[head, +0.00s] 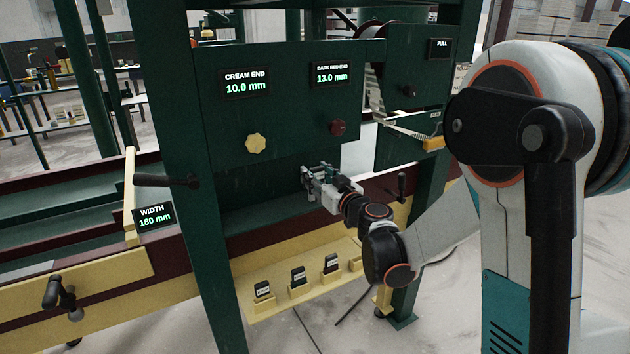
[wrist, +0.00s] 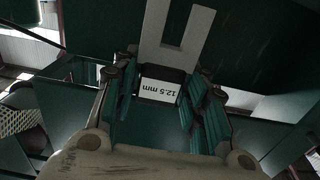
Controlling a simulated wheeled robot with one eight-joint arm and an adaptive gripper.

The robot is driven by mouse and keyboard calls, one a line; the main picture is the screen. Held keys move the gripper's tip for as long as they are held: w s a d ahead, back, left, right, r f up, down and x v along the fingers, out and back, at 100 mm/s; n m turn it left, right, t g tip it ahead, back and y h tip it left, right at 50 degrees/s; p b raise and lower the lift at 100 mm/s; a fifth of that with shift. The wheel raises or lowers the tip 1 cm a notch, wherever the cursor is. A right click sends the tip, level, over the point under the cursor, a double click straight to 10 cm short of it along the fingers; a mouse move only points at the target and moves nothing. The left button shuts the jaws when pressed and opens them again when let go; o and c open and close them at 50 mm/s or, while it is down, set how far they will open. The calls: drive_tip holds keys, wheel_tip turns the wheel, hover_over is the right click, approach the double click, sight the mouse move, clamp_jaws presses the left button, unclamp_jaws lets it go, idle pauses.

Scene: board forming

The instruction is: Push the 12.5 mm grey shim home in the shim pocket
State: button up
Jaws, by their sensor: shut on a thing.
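The 12.5 mm grey shim (wrist: 176,42) is a pale forked plate with a black grip and a white label (wrist: 158,91) reading 12.5 mm, upside down in the wrist view. My gripper (wrist: 160,92) is shut on the grip, with a teal-padded finger on each side. The fork points away from my gripper, against a dark green background. In the head view my gripper (head: 308,178) is in front of the opening below the cream and dark red knobs. The shim is too small to make out there. I cannot pick out the shim pocket or tell whether the fork is inside it.
A cream rack (head: 280,305) below my arm holds several black-gripped shims with labels. Displays above read CREAM END 10.0 mm and DARK RED END 13.0 mm. A green post (head: 190,200) stands left of my gripper. A black handle (head: 401,185) is to its right.

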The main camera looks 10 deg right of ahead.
drive_tip(key=shift+w+d, duration=0.65)
drive_tip(key=shift+w, duration=0.6)
drive_tip(key=shift+w+d, duration=0.6)
drive_tip(key=shift+w, duration=0.65)
drive_tip(key=shift+w+d, duration=0.65)
drive_tip(key=shift+w, duration=0.6)
drive_tip(key=shift+f+b, duration=1.2)
drive_tip(key=shift+b, duration=0.15)
drive_tip(key=shift+f+b, duration=0.35)
drive_tip(key=shift+f, duration=0.75)
drive_tip(key=o, duration=1.2)
drive_tip(key=shift+s, duration=0.1)
drive_tip(key=v, duration=1.2)
